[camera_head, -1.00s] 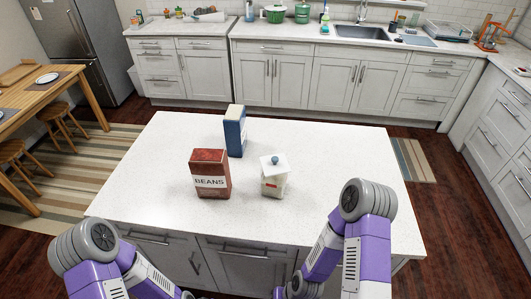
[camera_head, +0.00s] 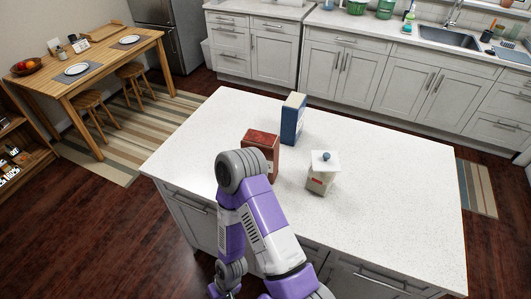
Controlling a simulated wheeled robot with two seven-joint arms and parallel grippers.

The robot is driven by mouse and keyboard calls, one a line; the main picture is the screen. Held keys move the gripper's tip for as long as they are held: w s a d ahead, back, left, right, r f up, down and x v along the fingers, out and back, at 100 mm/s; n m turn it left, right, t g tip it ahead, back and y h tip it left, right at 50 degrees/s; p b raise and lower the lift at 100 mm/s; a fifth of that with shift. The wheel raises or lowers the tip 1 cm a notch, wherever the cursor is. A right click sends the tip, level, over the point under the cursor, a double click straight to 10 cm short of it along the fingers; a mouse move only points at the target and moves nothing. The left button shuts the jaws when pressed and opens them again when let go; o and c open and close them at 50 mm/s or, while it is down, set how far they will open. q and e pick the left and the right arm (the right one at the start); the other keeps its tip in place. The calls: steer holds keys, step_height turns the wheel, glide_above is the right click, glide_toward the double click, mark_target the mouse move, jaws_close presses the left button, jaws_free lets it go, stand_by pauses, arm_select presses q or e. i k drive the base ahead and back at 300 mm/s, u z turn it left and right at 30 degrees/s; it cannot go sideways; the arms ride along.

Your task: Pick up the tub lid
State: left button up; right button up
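The tub lid (camera_head: 325,160) is a white square lid with a blue knob. It sits on top of the upright pale tub (camera_head: 320,181) with a red label, which stands on the white island counter. My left gripper is out of view.
A red-brown box (camera_head: 263,150) stands left of the tub, partly hidden by my arm. A blue box (camera_head: 293,119) stands behind. The island top (camera_head: 400,200) is clear on the right. A wooden table (camera_head: 105,60) and stools are at left.

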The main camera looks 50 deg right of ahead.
mark_target(323, 160)
steer(key=u, duration=0.35)
steer(key=k, duration=0.75)
steer(key=z, duration=1.4)
